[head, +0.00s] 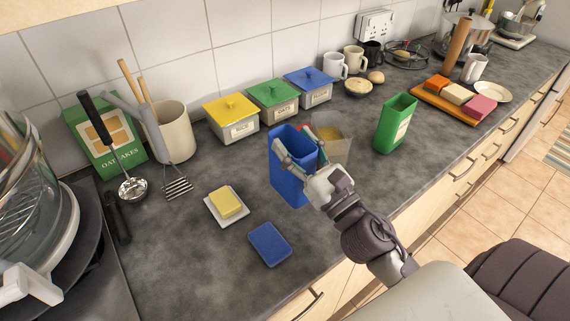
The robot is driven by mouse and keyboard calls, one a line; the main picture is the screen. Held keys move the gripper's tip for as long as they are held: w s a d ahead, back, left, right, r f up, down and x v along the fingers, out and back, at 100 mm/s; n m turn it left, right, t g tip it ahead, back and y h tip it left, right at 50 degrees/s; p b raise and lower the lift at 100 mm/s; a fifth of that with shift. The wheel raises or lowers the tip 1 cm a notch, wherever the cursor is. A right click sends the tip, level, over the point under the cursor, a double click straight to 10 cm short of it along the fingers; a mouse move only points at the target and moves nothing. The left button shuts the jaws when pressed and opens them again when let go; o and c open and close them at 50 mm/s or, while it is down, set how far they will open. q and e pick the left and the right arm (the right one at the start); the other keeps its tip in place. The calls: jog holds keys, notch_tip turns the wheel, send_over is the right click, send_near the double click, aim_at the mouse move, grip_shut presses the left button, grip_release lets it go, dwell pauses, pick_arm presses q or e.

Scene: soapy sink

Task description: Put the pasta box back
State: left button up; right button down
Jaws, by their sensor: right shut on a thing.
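A tall blue open-topped box (287,181) stands out near the middle of the counter; no label on it is readable, so I cannot tell for sure that it is the pasta box. My right gripper (297,146) is at its upper right side, shut on the blue box, with its fingers near the rim. I cannot tell whether the box's base touches the counter. A flat blue lid-like piece (269,244) lies in front of it. A tall green open-topped box (396,124) stands to the right. My left gripper is not in view.
A clear container (335,144) stands close behind the blue box. Yellow (231,124), green (274,101) and blue-lidded (310,89) canisters line the wall. A butter dish (227,204), utensil pot (170,135) and oatcakes box (87,122) are left. The front counter right of my gripper is clear.

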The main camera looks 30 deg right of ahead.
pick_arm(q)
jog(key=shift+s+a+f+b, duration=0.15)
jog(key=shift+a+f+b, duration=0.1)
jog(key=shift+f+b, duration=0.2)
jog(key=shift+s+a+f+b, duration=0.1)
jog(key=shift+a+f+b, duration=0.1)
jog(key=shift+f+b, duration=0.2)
pick_arm(e)
jog(key=shift+w+a+f, duration=0.15)
jog(key=shift+a+f, duration=0.1)
jog(key=shift+f, duration=0.6)
jog(key=shift+w+a+f, duration=0.15)
jog(key=shift+a+f, duration=0.1)
jog(key=shift+f, duration=0.6)
jog(key=shift+w+a+f, duration=0.15)
jog(key=shift+a+f, duration=0.1)
jog(key=shift+f, duration=0.6)
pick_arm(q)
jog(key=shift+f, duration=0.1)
pick_arm(e)
jog(key=shift+f, duration=0.1)
jog(key=shift+c, duration=1.8)
grip_release()
pick_arm(q)
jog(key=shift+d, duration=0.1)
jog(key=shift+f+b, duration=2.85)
jog(key=shift+b, duration=0.05)
pick_arm(e)
jog(key=v, duration=1.2)
